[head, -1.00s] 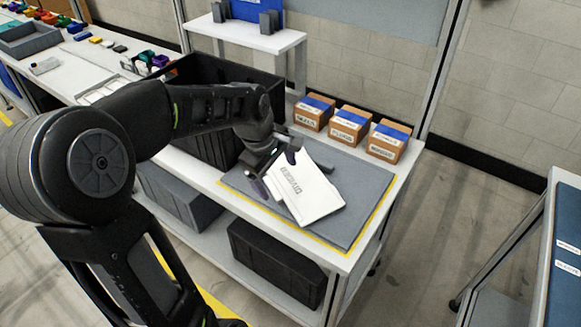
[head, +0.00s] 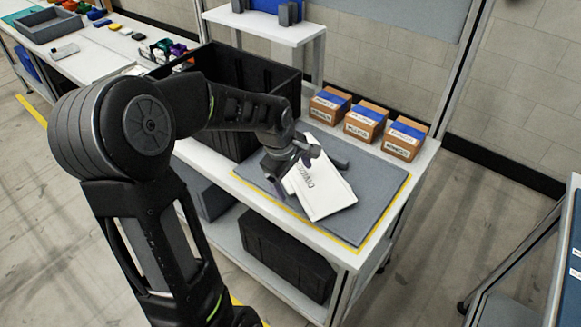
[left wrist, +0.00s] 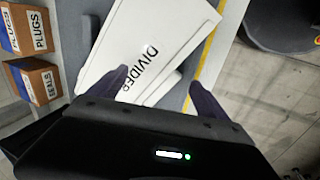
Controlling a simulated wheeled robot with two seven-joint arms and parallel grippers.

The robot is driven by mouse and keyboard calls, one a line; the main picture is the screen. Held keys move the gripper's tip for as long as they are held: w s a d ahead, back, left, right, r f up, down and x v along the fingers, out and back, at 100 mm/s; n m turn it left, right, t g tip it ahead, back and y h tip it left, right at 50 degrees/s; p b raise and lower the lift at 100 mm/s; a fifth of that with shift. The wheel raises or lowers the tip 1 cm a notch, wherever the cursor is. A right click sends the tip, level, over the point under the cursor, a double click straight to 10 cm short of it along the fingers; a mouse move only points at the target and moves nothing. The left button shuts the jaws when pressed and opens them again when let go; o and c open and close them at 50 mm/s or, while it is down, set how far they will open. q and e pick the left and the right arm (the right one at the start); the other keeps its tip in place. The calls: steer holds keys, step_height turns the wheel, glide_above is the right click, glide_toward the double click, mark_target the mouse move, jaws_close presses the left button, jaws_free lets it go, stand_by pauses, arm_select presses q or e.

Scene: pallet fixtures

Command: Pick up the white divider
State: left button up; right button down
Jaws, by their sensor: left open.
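The white divider (head: 326,194) lies flat on the grey mat, printed with dark lettering. In the left wrist view the divider (left wrist: 165,28) reads "DIVIDER", and a second white edge shows beneath it. My left gripper (head: 296,170) is open and empty at the divider's left end, its fingers pointing down. In the left wrist view the fingers of my left gripper (left wrist: 158,90) stand apart, with the divider's near end between or below them. I cannot tell whether they touch it. My right gripper is not in view.
The grey mat (head: 375,200) has a yellow border. Three cardboard boxes (head: 366,122) with blue tops stand behind it. A tall black crate (head: 222,130) stands left of the mat, close under my left arm. A white raised shelf (head: 268,28) is at the back. The mat's right part is clear.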

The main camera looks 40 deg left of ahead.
arm_select(q)
steer(key=shift+x, duration=0.8)
steer(key=shift+s+d+f, duration=0.1)
steer(key=shift+s+f, duration=0.05)
steer(key=shift+f, duration=0.1)
steer(key=shift+f, duration=0.1)
steer(key=c, duration=0.7)
jaws_close()
